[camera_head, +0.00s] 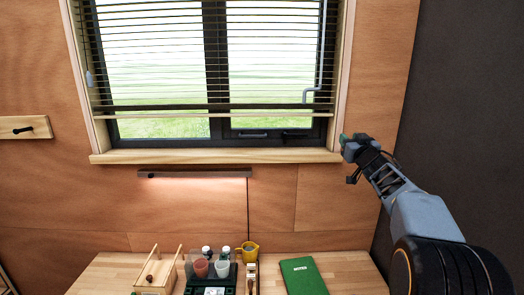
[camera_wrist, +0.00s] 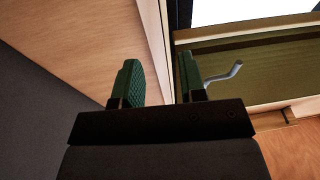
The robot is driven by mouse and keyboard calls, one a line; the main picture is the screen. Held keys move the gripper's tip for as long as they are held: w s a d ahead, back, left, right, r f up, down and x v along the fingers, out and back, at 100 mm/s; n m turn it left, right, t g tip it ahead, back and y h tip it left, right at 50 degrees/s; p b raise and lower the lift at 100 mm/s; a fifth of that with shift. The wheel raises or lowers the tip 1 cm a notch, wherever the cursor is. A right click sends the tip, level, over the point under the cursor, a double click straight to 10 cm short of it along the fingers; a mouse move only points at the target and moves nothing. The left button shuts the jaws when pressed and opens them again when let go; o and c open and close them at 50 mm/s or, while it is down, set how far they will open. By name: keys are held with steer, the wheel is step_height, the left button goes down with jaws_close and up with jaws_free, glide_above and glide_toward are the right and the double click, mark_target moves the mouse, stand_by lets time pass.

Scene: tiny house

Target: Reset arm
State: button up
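My gripper (camera_head: 346,139) is raised at the right end of the window sill in the head view, with my arm reaching up from the lower right. In the wrist view its two green fingers (camera_wrist: 157,88) stand apart with nothing between them. The window frame and wall show behind them. In the head view the fingers are too small to judge their gap.
A window (camera_head: 330,60) with a blind (camera_head: 210,50) is in front, above a wooden sill (camera_head: 220,156). Below, a wooden table (camera_head: 345,280) carries a green notebook (camera_head: 303,276), a yellow mug (camera_head: 248,249), cups (camera_head: 201,267) and a wooden box (camera_head: 153,275). A dark wall (camera_head: 460,110) is at right.

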steer(key=s+f+m+g+h, duration=0.5)
steer(key=s+f+g, duration=0.6)
steer(key=s+f, duration=0.65)
steer(key=s+a+f+n+g+y, duration=0.1)
steer(key=s+a+f, duration=0.3)
steer(key=s, duration=0.6)
steer(key=s+a+f+n+g+y, duration=0.2)
steer(key=s+a+f+g, duration=0.1)
steer(key=s+a, duration=0.6)
steer(key=shift+s+a+f+g, duration=0.2)
steer(key=shift+s+f+g, duration=0.2)
steer(key=shift+s+f, duration=0.2)
steer(key=shift+o, duration=0.4)
steer(key=shift+d, duration=0.1)
